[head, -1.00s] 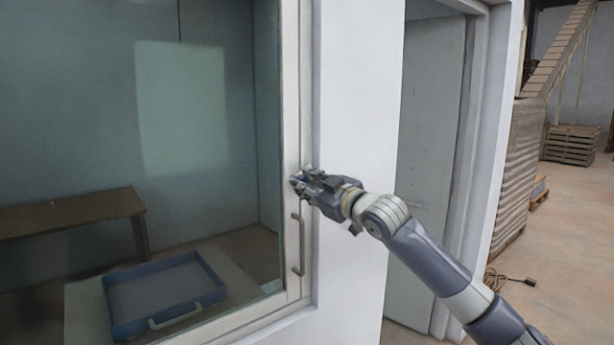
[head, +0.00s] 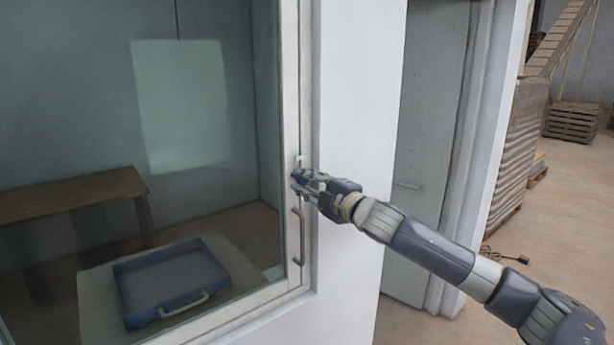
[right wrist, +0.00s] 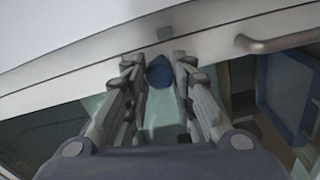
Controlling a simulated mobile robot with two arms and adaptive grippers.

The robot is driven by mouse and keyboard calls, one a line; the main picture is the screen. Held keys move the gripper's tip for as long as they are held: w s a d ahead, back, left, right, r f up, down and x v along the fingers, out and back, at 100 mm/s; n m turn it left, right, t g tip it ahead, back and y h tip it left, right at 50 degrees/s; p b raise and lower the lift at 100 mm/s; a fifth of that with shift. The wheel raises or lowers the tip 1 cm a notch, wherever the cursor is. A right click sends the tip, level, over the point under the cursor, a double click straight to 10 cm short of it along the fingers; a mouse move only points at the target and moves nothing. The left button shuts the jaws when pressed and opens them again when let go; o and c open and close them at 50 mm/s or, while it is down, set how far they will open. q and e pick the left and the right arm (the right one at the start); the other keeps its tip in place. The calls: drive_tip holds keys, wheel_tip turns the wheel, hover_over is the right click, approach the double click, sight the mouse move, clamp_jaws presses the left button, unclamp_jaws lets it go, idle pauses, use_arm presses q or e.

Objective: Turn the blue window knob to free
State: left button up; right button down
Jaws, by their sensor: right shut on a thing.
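The blue knob (right wrist: 160,72) sits on the pale window frame (head: 292,120), just above the bar handle. In the right wrist view it lies between the two fingers of my right gripper (right wrist: 160,78). In the head view my right gripper (head: 302,181) is at the frame's right side, shut on the knob, and its fingers hide most of it. The knob's turn angle cannot be told. My left gripper is in neither view.
The bar handle (head: 299,232) is just below my right gripper. Behind the glass, a blue tray (head: 205,298) lies on a pale surface and a brown bench (head: 70,194) stands at left. A grey door (head: 425,150) is behind my right arm, with stacked pallets (head: 573,122) beyond.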

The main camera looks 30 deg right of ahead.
drive_tip(key=shift+n, duration=0.6)
drive_tip(key=c, duration=1.3)
unclamp_jaws()
drive_tip(key=shift+c, duration=0.2)
drive_tip(key=shift+s+f, duration=0.15)
drive_tip(key=shift+s, duration=0.3)
drive_tip(key=s, duration=0.3)
drive_tip(key=shift+s+d+f, duration=0.1)
drive_tip(key=shift+s+d, duration=0.05)
drive_tip(key=shift+d, duration=0.05)
approach(304, 182)
drive_tip(key=shift+s+d, duration=0.2)
drive_tip(key=shift+s, duration=1.25)
